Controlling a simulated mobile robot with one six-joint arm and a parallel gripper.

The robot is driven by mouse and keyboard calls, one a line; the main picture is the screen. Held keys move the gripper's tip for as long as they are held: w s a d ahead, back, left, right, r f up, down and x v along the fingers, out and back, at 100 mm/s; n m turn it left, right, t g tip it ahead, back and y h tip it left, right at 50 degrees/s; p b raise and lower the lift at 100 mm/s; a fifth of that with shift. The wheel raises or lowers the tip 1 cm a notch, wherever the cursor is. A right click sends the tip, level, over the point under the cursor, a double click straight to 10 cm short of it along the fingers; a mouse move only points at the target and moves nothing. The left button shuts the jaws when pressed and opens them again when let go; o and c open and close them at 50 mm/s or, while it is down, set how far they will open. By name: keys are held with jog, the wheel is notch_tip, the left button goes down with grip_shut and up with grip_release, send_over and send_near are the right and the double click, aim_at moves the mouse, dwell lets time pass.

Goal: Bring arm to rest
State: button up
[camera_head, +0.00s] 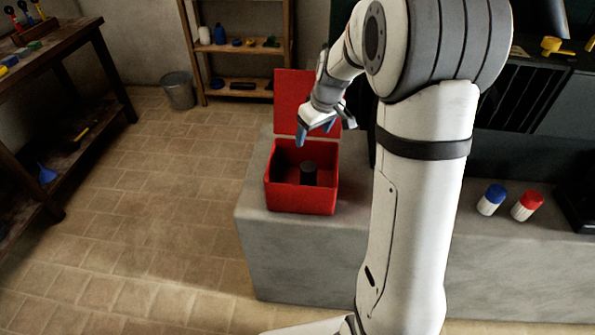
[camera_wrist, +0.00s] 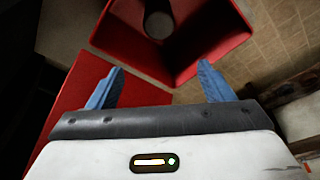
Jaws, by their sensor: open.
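My arm reaches out over the grey bench, and my gripper (camera_head: 318,130) hangs above the back part of a red box (camera_head: 302,200) with its lid (camera_head: 292,98) raised. The blue fingertips are apart with nothing between them. In the wrist view my gripper (camera_wrist: 160,85) is also open, and the red box (camera_wrist: 215,55) lies beyond the fingers. A dark cylinder (camera_head: 308,173) stands inside the box; its round end also shows in the wrist view (camera_wrist: 159,25).
On the grey bench (camera_head: 300,250), a blue-capped container (camera_head: 491,200) and a red-capped container (camera_head: 526,206) stand at right. A shelf (camera_head: 240,93) and a bin (camera_head: 179,92) are behind. A wooden workbench (camera_head: 55,65) is at left. The tiled floor (camera_head: 150,210) between is clear.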

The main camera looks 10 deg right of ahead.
jog(key=s+a+r+m, duration=0.1)
jog(key=s+r+m, duration=0.1)
jog(key=s, duration=1.1)
jog(key=s+a+r+m+h, duration=0.1)
jog(key=s+r+m, duration=0.2)
jog(key=s, duration=1.1)
jog(key=shift+s+a+r, duration=0.2)
jog(key=shift+r, duration=0.45)
